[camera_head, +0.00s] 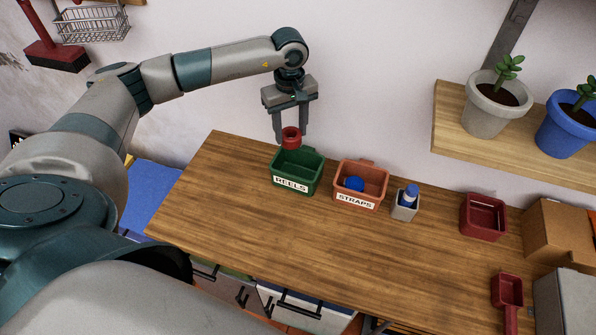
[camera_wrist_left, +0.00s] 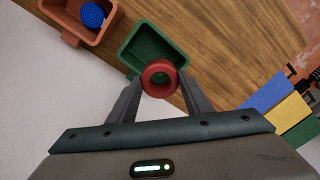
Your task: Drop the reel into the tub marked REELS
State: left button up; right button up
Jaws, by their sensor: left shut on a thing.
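My left gripper (camera_head: 291,139) is shut on a red reel (camera_head: 291,138). It holds the reel over the back of the green tub marked REELS (camera_head: 296,174), which stands on the wooden table. In the left wrist view the reel (camera_wrist_left: 160,77) sits between the two fingertips, overlapping the near edge of the green tub (camera_wrist_left: 150,45). The visible inside of the green tub looks empty. My right gripper is not in view.
An orange tub marked STRAPS (camera_head: 360,186) with a blue coil (camera_head: 355,184) in it stands right of the green tub. A small grey container (camera_head: 404,208) holds a blue bottle (camera_head: 411,194). A dark red bin (camera_head: 483,217) stands further right. The table's front left (camera_head: 220,220) is clear.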

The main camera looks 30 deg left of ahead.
pick_arm(q)
jog(key=shift+f+b, duration=0.4)
jog(key=shift+f, duration=1.55)
jog(key=o, duration=1.1)
jog(key=shift+o, duration=0.2)
notch_tip(320, 180, up, 17)
jog(key=b, duration=0.6)
jog(key=shift+r, duration=0.2)
